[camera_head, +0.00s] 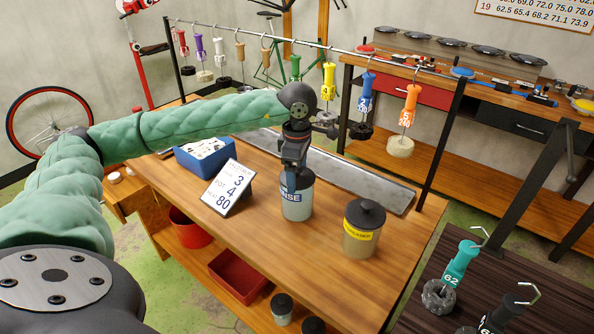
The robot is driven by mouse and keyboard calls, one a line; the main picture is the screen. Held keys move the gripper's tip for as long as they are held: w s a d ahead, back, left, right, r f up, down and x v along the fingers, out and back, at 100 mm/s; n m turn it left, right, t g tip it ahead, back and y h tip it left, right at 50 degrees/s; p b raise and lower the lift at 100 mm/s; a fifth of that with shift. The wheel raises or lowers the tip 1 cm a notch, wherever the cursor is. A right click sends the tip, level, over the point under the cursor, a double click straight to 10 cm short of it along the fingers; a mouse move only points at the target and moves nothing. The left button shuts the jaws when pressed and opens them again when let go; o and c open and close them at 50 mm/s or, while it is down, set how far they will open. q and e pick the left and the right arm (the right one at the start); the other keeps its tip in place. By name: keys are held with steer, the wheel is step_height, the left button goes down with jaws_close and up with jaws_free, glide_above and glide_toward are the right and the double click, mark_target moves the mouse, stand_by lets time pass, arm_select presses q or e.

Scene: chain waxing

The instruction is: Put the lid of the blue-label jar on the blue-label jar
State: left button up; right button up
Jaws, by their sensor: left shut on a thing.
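The blue-label jar (297,208) stands upright on the wooden bench, a pale grey-green jar with a blue-lettered label partly covered by my gripper. My left gripper (291,184) points down at the top of this jar and is shut on the jar's dark lid (306,176). The gripper hides much of the lid. The lid is at the jar's mouth, but I cannot tell whether it is fully seated. My right gripper is not in view.
A yellow-label jar (361,230) with a black knobbed lid stands close to the right. A number sign (227,188) and a blue bin (204,157) are to the left. A rail (300,45) with hanging coloured tools runs behind. The bench front is clear.

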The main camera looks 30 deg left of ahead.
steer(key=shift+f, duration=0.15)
arm_select(q)
steer(key=o, duration=0.8)
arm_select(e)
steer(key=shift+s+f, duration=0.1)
arm_select(q)
steer(key=shift+r, duration=0.25)
step_height(320, 180, up, 6)
steer(key=shift+b, duration=1.1)
steer(key=shift+r, duration=0.55)
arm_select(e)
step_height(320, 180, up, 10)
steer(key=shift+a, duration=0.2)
